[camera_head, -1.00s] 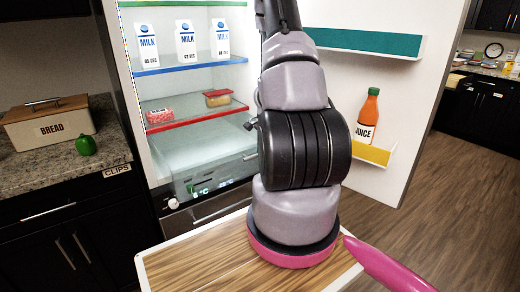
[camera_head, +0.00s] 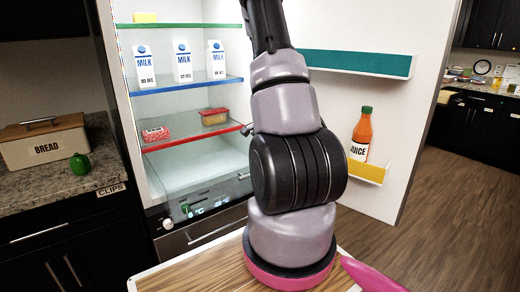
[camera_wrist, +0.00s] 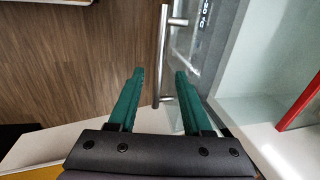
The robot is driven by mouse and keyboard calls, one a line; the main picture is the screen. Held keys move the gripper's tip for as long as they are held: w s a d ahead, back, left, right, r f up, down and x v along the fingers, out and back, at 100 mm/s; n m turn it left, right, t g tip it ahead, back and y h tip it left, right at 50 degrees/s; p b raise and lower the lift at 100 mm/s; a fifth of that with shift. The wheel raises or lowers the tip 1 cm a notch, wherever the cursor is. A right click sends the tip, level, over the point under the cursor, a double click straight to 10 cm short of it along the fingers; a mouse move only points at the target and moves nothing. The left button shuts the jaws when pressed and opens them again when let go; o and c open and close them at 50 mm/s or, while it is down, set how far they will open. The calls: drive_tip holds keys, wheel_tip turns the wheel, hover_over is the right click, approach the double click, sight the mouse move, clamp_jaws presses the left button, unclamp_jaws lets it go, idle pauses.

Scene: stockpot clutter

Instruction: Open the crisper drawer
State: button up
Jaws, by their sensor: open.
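The crisper drawer sits low in the open fridge, under the red-edged shelf. In the wrist view a metal bar handle (camera_wrist: 164,50) runs up and down the picture, beside the clear panel with the display. My gripper (camera_wrist: 160,74) is open, with green fingers. The bar's lower end shows between the fingers in the picture; I cannot tell whether they touch it. In the head view my arm hides the gripper.
Milk cartons (camera_head: 182,62) stand on the blue-edged shelf. The open fridge door at right holds a juice bottle (camera_head: 362,135) on a yellow-edged rack. A counter with a bread box (camera_head: 45,142) stands at left. Wood floor (camera_head: 430,215) is clear at right.

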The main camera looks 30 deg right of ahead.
drive_tip(key=r, duration=0.2)
drive_tip(key=s+r, duration=0.1)
drive_tip(key=r, duration=0.2)
drive_tip(key=shift+r, duration=0.2)
drive_tip(key=s+a+r+n+t+y, duration=0.25)
drive_tip(key=a+r+n, duration=0.45)
drive_tip(key=a+r, duration=1)
drive_tip(key=s+a+r+n+t, duration=0.2)
drive_tip(key=s+a+r+n, duration=0.4)
drive_tip(key=s+r, duration=0.7)
drive_tip(key=shift+s+a, duration=0.15)
drive_tip(key=shift+a, duration=0.75)
